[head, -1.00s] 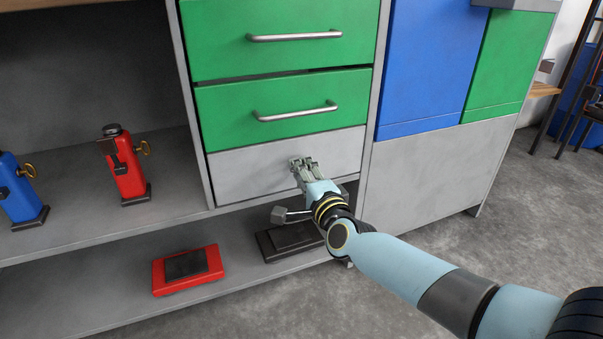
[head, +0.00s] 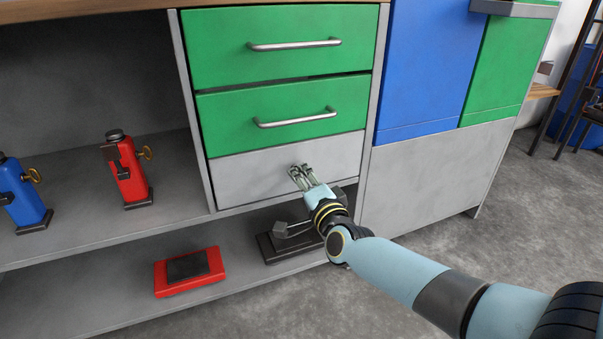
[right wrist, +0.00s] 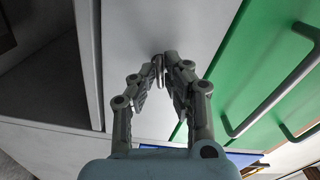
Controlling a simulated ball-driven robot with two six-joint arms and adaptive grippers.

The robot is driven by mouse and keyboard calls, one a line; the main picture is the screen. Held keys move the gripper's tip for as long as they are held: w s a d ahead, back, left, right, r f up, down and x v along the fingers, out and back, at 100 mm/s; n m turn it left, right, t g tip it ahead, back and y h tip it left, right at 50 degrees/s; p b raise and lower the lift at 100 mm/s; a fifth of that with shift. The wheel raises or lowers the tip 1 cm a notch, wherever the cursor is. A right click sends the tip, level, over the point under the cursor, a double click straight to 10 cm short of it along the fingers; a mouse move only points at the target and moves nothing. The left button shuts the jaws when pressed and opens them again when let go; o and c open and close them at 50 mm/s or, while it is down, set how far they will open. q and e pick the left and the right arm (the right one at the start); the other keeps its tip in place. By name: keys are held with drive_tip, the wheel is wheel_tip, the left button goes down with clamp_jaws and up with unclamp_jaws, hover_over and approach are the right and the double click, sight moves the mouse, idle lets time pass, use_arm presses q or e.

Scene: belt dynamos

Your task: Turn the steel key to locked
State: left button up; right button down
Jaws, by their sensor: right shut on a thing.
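My right gripper (head: 300,171) is at the plain grey panel (head: 250,172) below two green drawers. In the right wrist view its fingers (right wrist: 162,82) are closed around the small steel key (right wrist: 158,68), at the panel face. Only a thin rounded metal part of the key shows between the fingertips; the fingers hide the rest. Which way the key points cannot be made out. My left gripper is not in view.
Green drawers with bar handles (head: 296,119) sit just above. A red device (head: 129,180) and a blue one (head: 25,203) with brass keys stand on the left shelf. A red box (head: 200,284) and a dark device (head: 268,250) are on the lower shelf.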

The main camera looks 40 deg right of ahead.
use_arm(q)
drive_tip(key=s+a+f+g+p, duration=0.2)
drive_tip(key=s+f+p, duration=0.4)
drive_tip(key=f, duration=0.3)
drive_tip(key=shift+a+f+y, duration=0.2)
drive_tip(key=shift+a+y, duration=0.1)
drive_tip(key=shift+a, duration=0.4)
use_arm(e)
drive_tip(key=shift+f+n, duration=0.1)
drive_tip(key=shift+n, duration=7.3)
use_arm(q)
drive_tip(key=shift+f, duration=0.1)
use_arm(e)
drive_tip(key=shift+s, duration=0.1)
drive_tip(key=c, duration=1.4)
unclamp_jaws()
drive_tip(key=v, duration=1.2)
